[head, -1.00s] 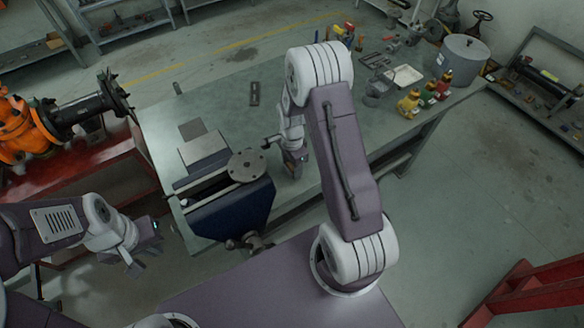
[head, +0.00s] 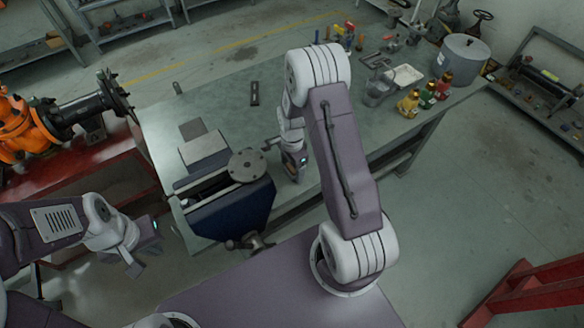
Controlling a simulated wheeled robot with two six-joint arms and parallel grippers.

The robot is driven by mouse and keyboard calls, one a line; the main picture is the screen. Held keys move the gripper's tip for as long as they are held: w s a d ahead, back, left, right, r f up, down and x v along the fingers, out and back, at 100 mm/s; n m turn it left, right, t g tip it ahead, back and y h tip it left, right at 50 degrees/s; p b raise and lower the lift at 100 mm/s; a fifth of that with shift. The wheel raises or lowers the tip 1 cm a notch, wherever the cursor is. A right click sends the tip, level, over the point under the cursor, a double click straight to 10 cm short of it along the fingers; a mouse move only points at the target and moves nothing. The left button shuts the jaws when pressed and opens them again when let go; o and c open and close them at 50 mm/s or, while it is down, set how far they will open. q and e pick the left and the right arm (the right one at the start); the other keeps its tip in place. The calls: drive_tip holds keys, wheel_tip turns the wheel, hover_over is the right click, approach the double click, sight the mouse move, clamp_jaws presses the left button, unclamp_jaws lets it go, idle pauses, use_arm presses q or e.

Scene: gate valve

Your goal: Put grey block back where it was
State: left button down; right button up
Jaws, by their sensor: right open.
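A grey block (head: 204,148) with a flat top lies on the workbench just behind the blue vise (head: 232,210). A darker flat grey square (head: 193,129) lies beside its far edge; I cannot tell which one the task means. My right gripper (head: 293,168) points down over the bench, right of the vise and its round flange disc (head: 247,166). It is open and apart from the grey block; its arm hides part of the bench. My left gripper (head: 146,257) hangs at the lower left, off the bench in front of the vise, open and empty.
Several small bottles (head: 409,103), a tray (head: 407,76) and a large grey pot (head: 463,60) stand at the bench's right end. A dark slotted bar (head: 255,93) lies at the back. An orange machine (head: 25,130) stands at left.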

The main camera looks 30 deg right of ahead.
sight(292, 168)
wheel_tip(292, 168, up, 12)
drive_tip(key=shift+f, duration=0.15)
idle(0.5)
